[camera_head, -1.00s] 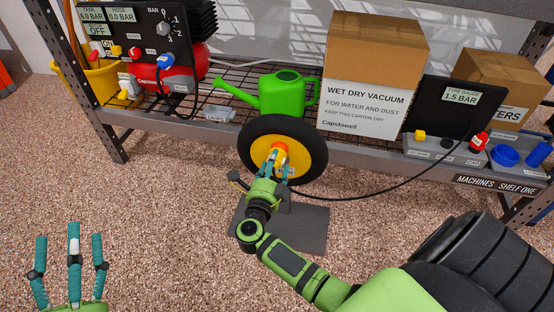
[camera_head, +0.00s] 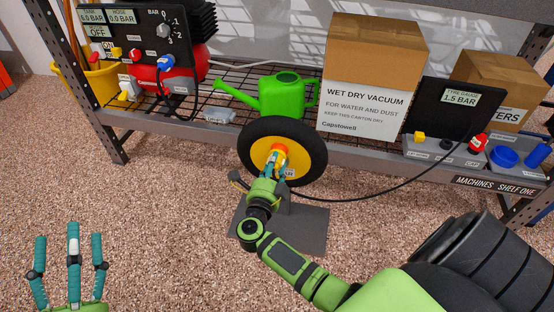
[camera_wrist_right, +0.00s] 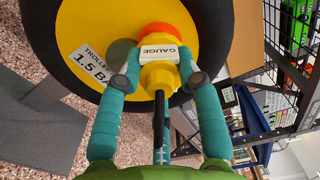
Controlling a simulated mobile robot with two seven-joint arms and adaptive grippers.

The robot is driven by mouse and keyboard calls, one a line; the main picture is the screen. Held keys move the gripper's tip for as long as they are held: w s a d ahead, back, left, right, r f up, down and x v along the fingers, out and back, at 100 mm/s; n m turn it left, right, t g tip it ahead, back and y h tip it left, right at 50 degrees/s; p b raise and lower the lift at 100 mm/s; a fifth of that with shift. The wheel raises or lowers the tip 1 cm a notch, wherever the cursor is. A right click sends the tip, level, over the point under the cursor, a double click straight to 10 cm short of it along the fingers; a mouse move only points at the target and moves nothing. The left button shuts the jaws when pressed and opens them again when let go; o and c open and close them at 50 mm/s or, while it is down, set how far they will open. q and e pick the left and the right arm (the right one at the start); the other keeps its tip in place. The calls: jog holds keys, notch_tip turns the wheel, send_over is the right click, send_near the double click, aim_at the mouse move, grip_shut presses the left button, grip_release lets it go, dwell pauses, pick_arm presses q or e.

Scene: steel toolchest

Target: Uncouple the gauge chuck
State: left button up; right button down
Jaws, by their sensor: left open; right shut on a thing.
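The gauge chuck (camera_wrist_right: 158,72) is yellow with a white label reading GAUGE, and an orange-red part (camera_wrist_right: 168,38) shows at its far end, against the wheel. My right gripper (camera_head: 272,168) is shut on the chuck, with teal fingers on both sides of it; it also shows in the right wrist view (camera_wrist_right: 160,85). The wheel (camera_head: 311,152) has a black tyre and yellow hub and stands upright. The valve under the chuck is hidden. The tyre gauge (camera_head: 455,105) reads 1.5 BAR. My left gripper (camera_head: 72,262) is open and empty at the lower left.
A black hose (camera_head: 375,194) runs from the chuck to the gauge. The wheel stands on a grey base plate (camera_head: 308,230). The shelf behind holds a green watering can (camera_head: 283,96), cartons (camera_head: 372,60) and a compressor panel (camera_head: 140,35).

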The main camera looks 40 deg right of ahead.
jog(key=shift+n+p, duration=1.6)
jog(key=shift+p, duration=0.05)
jog(key=shift+n+p, duration=0.85)
jog(key=shift+n, duration=0.15)
jog(key=shift+n+p, duration=0.4)
jog(key=shift+n, duration=0.2)
jog(key=shift+n+p, duration=1.25)
jog(key=shift+n, duration=0.65)
jog(key=shift+n+p, duration=0.3)
jog(key=shift+n, duration=0.4)
jog(key=shift+s+a, duration=0.5)
jog(key=shift+a, duration=0.05)
